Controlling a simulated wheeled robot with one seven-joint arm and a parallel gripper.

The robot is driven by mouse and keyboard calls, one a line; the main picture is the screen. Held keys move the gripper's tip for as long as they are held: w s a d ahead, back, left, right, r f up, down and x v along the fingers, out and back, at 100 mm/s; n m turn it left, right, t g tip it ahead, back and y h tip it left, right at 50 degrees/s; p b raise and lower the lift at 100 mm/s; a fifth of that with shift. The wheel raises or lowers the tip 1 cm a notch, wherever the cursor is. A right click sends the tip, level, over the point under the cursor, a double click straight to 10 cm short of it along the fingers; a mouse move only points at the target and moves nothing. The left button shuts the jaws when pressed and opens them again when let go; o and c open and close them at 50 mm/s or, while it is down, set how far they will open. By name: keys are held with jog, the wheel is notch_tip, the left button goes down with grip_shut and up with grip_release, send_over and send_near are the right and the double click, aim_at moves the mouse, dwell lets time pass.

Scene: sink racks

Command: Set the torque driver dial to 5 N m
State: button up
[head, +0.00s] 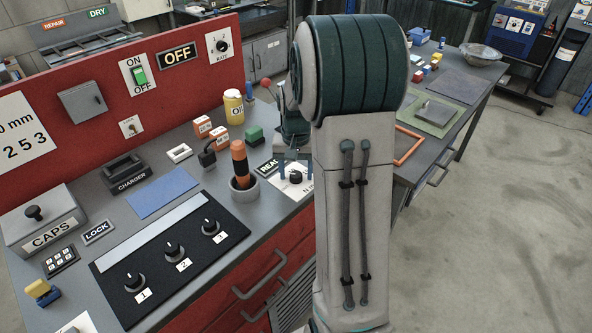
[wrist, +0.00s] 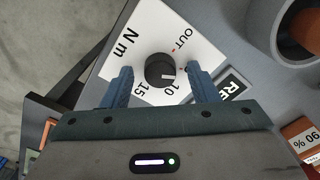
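The torque driver dial is a small black round knob (wrist: 161,69) on a white plate marked N m, OUT, 10 and 15. A short pale pointer line shows on the knob's right side, near the 10; its exact reading is hard to tell. No 5 is readable in the wrist view. The dial also shows in the head view (head: 296,177), partly behind my arm. My gripper (wrist: 160,72) is open, one blue finger on each side of the knob, with gaps between. In the head view my gripper (head: 295,162) is above the dial plate.
An orange-and-black driver (head: 240,165) stands in a round holder left of the dial. A READY label (head: 268,166) lies beside the plate.

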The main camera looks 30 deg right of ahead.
aim_at(296, 174)
notch_tip(296, 174, up, 14)
jog(key=shift+b, duration=0.4)
jog(key=shift+f, duration=0.1)
dwell(0.5)
jog(key=s+a+f+n+t, duration=0.1)
jog(key=s+a+f+n, duration=0.1)
jog(key=s+a, duration=0.5)
jog(key=s+a+f+n+t, duration=0.2)
jog(key=s+a, duration=0.4)
jog(key=s, duration=0.6)
jog(key=shift+s+a+f+n, duration=0.35)
jog(key=shift+a+n, duration=0.05)
jog(key=shift+n, duration=0.5)
